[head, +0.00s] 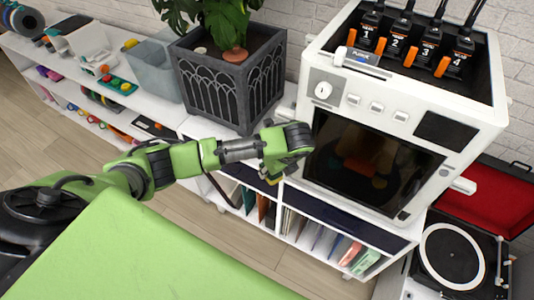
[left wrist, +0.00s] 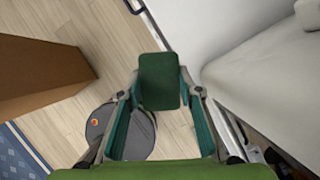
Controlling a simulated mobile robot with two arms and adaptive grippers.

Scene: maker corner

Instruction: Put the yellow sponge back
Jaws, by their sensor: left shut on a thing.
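My left gripper (head: 273,172) hangs in front of the white low shelf, left of the white printer-like machine. In the left wrist view my left gripper (left wrist: 160,98) is shut on a block whose dark green face (left wrist: 160,80) shows between the fingers. A small yellow edge (head: 272,181) shows under the gripper in the head view, so the block looks like the yellow sponge with a green side. Most of it is hidden by the gripper. It is held in the air above the floor. My right gripper is not in view.
The shelf top (head: 196,128) holds a dark planter (head: 228,90), a clear grey bin (head: 153,70) and the white machine (head: 406,115). Books and folders fill the lower compartments. A turntable (head: 452,258) with a red lid stands at the right. The wooden floor (head: 70,150) is clear.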

